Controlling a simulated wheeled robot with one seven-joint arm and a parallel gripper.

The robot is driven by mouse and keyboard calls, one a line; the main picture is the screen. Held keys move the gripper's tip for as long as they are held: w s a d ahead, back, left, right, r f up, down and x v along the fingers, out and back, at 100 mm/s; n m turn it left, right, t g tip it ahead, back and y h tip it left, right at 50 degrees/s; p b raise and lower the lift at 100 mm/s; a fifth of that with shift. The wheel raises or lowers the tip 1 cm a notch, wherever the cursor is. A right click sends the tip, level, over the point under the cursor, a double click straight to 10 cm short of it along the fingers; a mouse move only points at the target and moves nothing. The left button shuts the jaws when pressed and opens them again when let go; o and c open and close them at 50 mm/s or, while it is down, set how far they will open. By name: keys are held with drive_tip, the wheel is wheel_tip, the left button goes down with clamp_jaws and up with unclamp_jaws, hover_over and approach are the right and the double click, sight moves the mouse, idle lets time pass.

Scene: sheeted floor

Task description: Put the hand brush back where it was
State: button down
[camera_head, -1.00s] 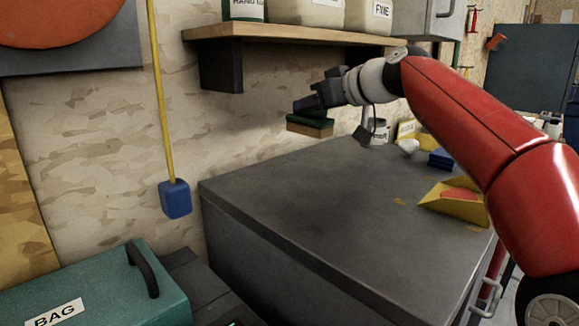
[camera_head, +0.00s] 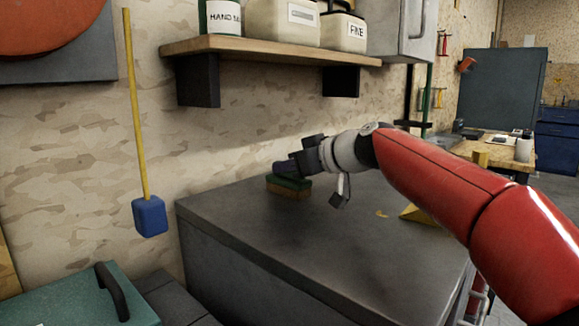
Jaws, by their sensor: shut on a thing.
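The hand brush (camera_head: 291,187) has a dark green back and a tan bristle block. It is at the far side of the dark grey cabinet top (camera_head: 290,245), near the wall. My gripper (camera_head: 287,170) is shut on the brush from above and the right. The bristles look down at or just above the surface; I cannot tell whether they touch. The fingertips are small and partly merge with the dark brush back.
A wooden shelf (camera_head: 270,45) with tins and tubs juts out above the brush. A yellow pole with a blue head (camera_head: 150,216) stands left of the cabinet. A yellow object (camera_head: 416,215) is partly behind my arm. The cabinet's front left top is clear.

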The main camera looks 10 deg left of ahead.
drive_tip(key=c, duration=1.2)
unclamp_jaws()
drive_tip(key=b+v, duration=0.3)
drive_tip(key=v, duration=0.9)
